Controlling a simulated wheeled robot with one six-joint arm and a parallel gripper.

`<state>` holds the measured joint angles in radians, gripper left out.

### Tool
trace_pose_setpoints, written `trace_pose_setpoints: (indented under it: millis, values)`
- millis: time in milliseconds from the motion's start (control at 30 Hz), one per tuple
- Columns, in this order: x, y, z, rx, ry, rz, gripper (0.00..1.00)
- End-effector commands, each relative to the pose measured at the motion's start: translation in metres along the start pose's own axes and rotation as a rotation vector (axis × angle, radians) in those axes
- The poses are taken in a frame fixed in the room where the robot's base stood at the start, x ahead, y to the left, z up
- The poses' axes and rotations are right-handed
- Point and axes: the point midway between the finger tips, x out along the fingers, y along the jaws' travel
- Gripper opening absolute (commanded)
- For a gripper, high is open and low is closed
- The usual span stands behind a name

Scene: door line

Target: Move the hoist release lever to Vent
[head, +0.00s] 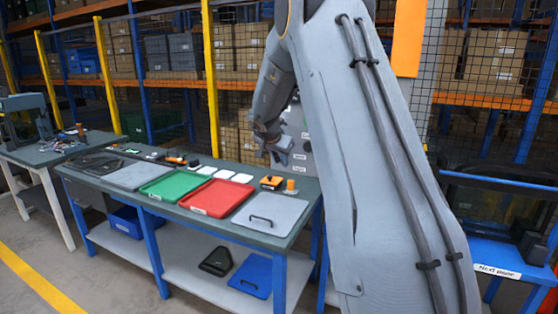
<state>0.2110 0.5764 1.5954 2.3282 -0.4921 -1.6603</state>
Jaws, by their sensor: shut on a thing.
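A light grey panel (299,128) with small white labels stands upright at the back right end of the long bench, partly covered by my arm. My gripper (277,150) is in front of this panel, at its left side, and points down towards the labels. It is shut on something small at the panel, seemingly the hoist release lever. The lever itself is hidden by the gripper and arm, so its position cannot be told. The label writing is too small to read.
The long bench (150,208) holds a green tray (172,183), a red tray (215,197), a grey lid with a handle (270,214) and an orange-topped block (271,182). A mesh fence with yellow posts (210,75) runs behind. A blue bench (497,255) stands right.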

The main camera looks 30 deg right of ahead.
Motion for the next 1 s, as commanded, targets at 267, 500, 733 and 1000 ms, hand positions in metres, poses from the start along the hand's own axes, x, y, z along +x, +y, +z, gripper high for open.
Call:
trace_pose_setpoints:
  millis: [267,500,733,1000]
  values:
    - [-0.0026,-0.0007,-0.0012,0.0,-0.008,0.0,0.0]
    - [-0.0027,-0.001,-0.0014,0.0,-0.008,0.0,0.0]
    - [-0.0018,0.0004,-0.0013,0.001,-0.008,0.002,0.36]
    - [-0.006,0.0011,-0.0015,0.002,-0.008,0.003,0.36]
